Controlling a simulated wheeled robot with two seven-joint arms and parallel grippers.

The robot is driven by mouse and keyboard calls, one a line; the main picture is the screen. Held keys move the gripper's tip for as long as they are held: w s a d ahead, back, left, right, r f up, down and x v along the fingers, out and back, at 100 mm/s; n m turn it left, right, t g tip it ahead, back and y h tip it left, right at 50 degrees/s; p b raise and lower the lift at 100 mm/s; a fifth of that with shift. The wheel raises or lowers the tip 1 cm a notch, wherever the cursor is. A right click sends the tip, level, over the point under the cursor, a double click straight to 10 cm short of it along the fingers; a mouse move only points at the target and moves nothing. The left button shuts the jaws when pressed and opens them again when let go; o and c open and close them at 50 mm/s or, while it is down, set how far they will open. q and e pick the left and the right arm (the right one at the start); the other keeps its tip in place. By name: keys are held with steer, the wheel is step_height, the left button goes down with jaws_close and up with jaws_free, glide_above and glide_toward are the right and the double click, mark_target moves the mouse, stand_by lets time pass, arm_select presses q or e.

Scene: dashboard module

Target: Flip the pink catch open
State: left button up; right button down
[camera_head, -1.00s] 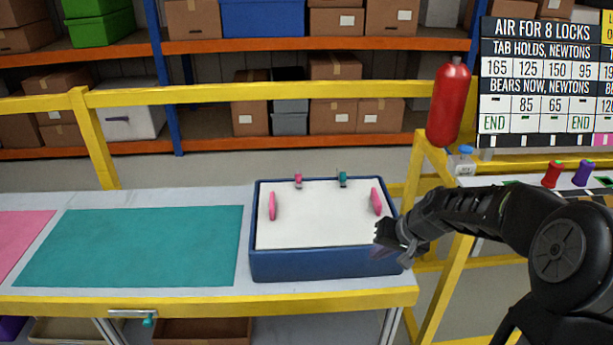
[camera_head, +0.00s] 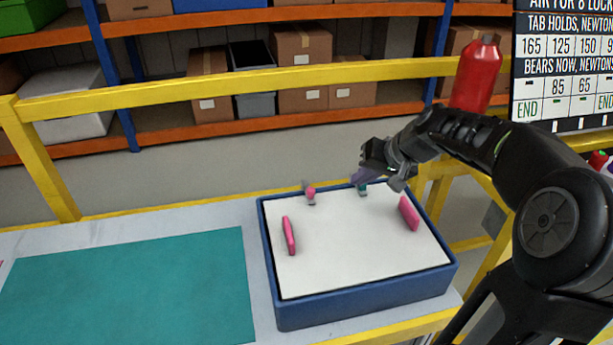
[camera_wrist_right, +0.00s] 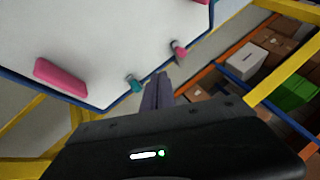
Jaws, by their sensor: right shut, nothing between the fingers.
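The pink catch (camera_head: 310,193) sits at the back edge of the white-topped blue box (camera_head: 370,306). It also shows in the right wrist view (camera_wrist_right: 178,50). I cannot tell its exact angle. A teal catch (camera_head: 362,189) is to its right on the same edge; the wrist view shows it too (camera_wrist_right: 133,83). My right gripper (camera_head: 358,179) is shut and empty, close by the teal catch and to the right of the pink one. In the wrist view its fingers (camera_wrist_right: 157,92) point between the two catches, apart from the pink one. My left gripper is out of view.
Two pink handles, left (camera_head: 288,235) and right (camera_head: 409,213), stand up from the white lid. A teal mat (camera_head: 130,290) lies flat to the left. A yellow rail (camera_head: 250,83) runs behind the table, with shelves of boxes beyond. A red cylinder (camera_head: 476,75) stands at right.

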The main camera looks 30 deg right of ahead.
steer(key=shift+s+r, duration=0.1)
steer(key=shift+s, duration=0.1)
steer(key=x, duration=0.9)
steer(key=shift+w, duration=0.15)
steer(key=w+a, duration=0.1)
steer(key=w+a+p, duration=0.1)
steer(key=shift+w+a+f, duration=0.2)
steer(key=shift+w+f, duration=0.05)
steer(key=shift+f, duration=0.1)
steer(key=shift+w+a+f+p, duration=0.1)
steer(key=shift+w+a+p, duration=0.2)
steer(key=shift+w+a, duration=0.05)
